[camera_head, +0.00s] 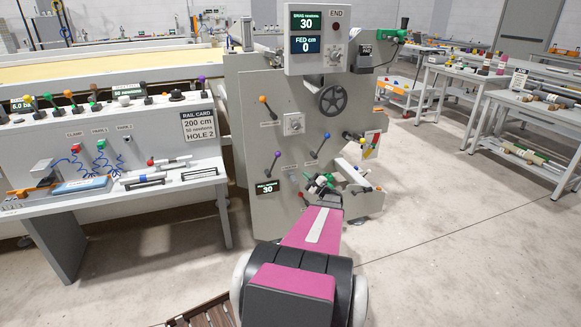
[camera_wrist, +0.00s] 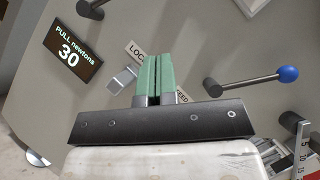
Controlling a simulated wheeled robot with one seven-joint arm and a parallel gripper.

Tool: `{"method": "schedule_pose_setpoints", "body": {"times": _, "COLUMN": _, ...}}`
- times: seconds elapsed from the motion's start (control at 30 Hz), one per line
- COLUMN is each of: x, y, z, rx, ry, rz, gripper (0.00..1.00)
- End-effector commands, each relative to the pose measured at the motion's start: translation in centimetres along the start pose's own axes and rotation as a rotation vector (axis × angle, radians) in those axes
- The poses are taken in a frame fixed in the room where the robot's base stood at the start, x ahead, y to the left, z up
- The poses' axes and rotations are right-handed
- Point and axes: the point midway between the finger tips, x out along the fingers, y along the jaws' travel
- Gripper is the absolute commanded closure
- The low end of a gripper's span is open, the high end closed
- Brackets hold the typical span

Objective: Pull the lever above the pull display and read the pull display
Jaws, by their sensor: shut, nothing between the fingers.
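The pull display (camera_head: 267,188) is a small dark screen low on the grey machine panel. In the wrist view the pull display (camera_wrist: 72,52) reads "PULL newtons 30". Just above it is a lever with a purple knob (camera_head: 276,155); in the wrist view only its dark stem (camera_wrist: 90,9) shows at the top edge, with the knob out of frame. My gripper (camera_head: 322,184) is in front of the panel, right of the display and lower than the purple knob. In the wrist view its green fingers (camera_wrist: 152,60) are together and hold nothing.
A blue-knobbed lever (camera_wrist: 288,74) is right of my fingers. A small metal latch (camera_wrist: 123,79) and partly covered labels are beside them. An upper box (camera_head: 318,37) reads "DRAG newtons 30" and "FED cm 0". A rail card (camera_head: 198,124) reads 200 cm, 50 newtons, HOLE 2.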

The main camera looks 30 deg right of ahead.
Motion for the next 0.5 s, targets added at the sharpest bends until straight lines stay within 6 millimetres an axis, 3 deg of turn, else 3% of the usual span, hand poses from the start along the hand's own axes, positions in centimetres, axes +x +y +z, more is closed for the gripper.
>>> {"method": "schedule_pose_setpoints", "body": {"times": 0.5, "x": 8.8, "y": 0.2, "z": 0.0, "rx": 0.0, "ry": -0.003, "rz": 0.003, "gripper": 1.0}}
